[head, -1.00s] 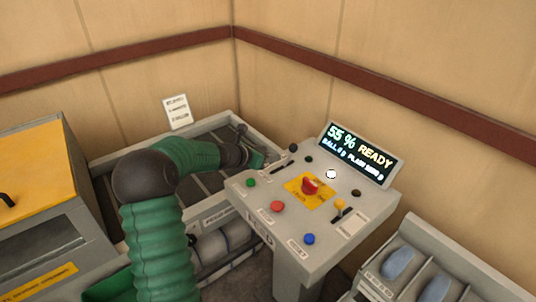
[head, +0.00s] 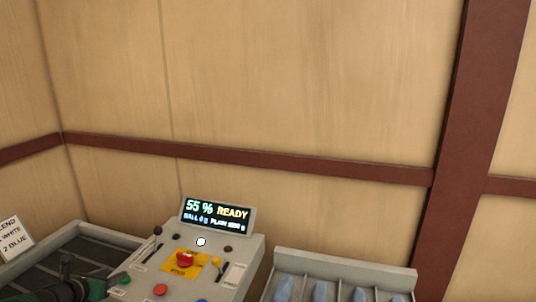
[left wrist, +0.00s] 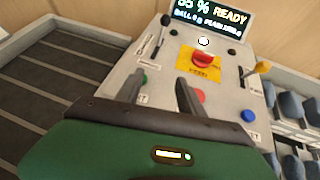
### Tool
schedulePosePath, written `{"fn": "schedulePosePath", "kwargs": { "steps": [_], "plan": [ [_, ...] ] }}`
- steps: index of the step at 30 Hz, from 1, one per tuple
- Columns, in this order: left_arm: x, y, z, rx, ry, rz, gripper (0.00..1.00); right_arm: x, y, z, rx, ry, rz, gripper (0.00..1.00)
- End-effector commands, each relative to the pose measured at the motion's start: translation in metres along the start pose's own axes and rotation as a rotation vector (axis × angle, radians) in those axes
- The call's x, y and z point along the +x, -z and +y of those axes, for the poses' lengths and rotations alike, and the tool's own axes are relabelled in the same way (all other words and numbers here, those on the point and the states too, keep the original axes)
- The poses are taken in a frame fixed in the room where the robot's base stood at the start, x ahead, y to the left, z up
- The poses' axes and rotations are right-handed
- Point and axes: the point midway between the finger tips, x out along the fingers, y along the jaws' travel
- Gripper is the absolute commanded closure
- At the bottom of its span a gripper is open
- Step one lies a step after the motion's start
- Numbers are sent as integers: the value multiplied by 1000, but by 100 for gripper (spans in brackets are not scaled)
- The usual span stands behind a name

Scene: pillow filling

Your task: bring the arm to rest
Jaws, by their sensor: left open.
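My left arm comes in at the bottom left of the head view, and its wrist (head: 72,286) shows beside the control console (head: 232,284). In the left wrist view my left gripper (left wrist: 160,92) is open, with its two dark fingers apart and nothing between them. The fingers show in front of the console's grey panel (left wrist: 128,78). I cannot tell whether they touch it. The red knob (left wrist: 202,60) on its yellow plate lies beyond the fingertips. The console's display (head: 217,212) reads 55 % READY. My right gripper is not in view.
A grey slatted bin (head: 50,252) stands left of the console. A divided tray (head: 345,262) with blue-grey pieces stands to the right. A card (head: 14,238) shows at the left wall. Wooden walls with dark red rails close off the back.

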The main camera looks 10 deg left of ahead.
Motion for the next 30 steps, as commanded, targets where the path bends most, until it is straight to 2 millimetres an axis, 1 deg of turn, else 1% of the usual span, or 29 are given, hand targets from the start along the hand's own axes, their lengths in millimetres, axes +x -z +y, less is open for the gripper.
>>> {"fn": "schedulePosePath", "kwargs": {
  "steps": [8, 11, 14, 17, 19, 20, 21, 23, 24, 25, 26, 27, 30],
  "plan": [
    [8, 11, -58, 232, 94, 75, 55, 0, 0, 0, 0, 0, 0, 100],
    [9, 18, -86, 352, 143, 108, 55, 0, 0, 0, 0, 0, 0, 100],
    [8, 28, -121, 514, 211, 147, 55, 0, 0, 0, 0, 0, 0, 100],
    [2, 43, -162, 720, 298, 184, 55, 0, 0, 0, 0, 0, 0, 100],
    [-5, 57, -194, 901, 376, 209, 55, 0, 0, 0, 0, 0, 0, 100],
    [-10, 64, -209, 992, 416, 218, 55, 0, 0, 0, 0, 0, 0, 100],
    [-18, 74, -231, 1133, 477, 227, 55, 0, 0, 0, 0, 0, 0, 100],
    [-37, 95, -266, 1392, 593, 232, 55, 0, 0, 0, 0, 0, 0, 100],
    [-55, 112, -291, 1607, 688, 223, 55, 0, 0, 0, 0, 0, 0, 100],
    [-71, 125, -308, 1784, 767, 206, 55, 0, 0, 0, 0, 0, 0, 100],
    [-86, 137, -321, 1960, 843, 179, 55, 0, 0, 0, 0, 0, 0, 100],
    [-106, 153, -335, 2173, 939, 135, 55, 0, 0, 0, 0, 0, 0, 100],
    [-146, 182, -353, 2595, 1131, -6, 55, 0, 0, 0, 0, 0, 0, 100]
  ]
}}
